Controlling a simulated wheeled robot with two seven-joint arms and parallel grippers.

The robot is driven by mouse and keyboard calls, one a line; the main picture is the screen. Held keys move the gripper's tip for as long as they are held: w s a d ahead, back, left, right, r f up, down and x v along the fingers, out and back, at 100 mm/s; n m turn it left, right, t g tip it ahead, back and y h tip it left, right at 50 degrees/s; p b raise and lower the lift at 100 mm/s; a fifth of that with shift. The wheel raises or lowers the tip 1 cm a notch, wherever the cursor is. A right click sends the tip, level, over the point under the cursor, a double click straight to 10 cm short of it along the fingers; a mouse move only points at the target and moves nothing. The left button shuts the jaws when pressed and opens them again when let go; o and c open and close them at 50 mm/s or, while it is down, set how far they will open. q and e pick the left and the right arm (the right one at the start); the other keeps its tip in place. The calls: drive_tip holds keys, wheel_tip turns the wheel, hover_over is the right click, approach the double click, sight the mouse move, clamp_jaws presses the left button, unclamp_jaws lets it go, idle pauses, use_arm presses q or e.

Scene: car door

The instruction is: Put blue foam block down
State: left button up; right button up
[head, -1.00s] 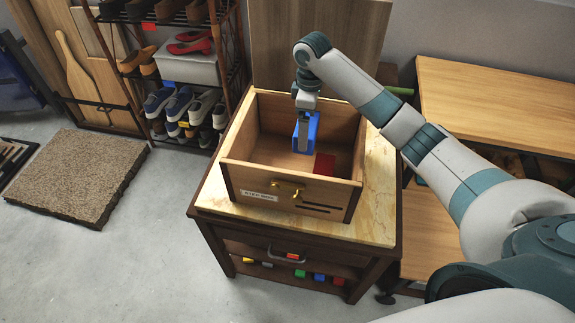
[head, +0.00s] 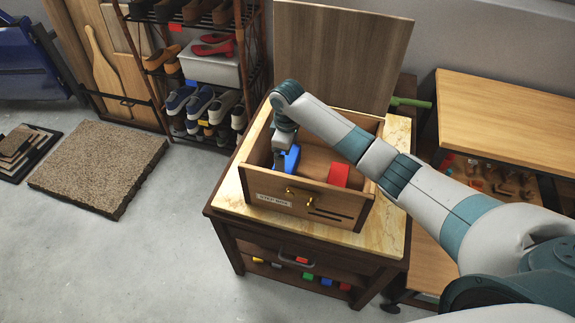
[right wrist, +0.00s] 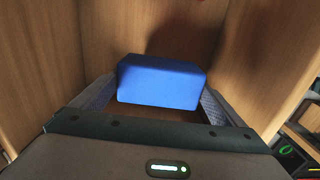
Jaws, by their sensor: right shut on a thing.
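The blue foam block (head: 291,158) is inside the wooden box (head: 308,200), near its left side. It also shows in the right wrist view (right wrist: 160,82), between the two fingers. My right gripper (head: 283,158) reaches down into the box and is shut on the blue block. The front wall hides the block's lower end in the head view, so I cannot tell whether it touches the box floor. My left gripper is in neither view.
A red block (head: 339,175) stands in the box to the right of the blue one. The box sits on a small cabinet (head: 228,197) with several coloured blocks on its lower shelf. A shoe rack (head: 262,50) stands behind left, and a wooden bench (head: 510,110) is at right.

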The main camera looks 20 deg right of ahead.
sight(287, 157)
drive_tip(key=shift+f, duration=0.1)
wheel_tip(287, 157, down, 3)
drive_tip(key=shift+f+p, duration=0.15)
drive_tip(key=shift+p, duration=0.55)
drive_tip(key=shift+f, duration=0.25)
drive_tip(key=shift+f, duration=0.1)
drive_tip(key=o, duration=0.7)
drive_tip(key=shift+o, duration=0.2)
wheel_tip(287, 157, up, 12)
drive_tip(key=shift+r+b, duration=0.15)
drive_tip(key=shift+b, duration=1)
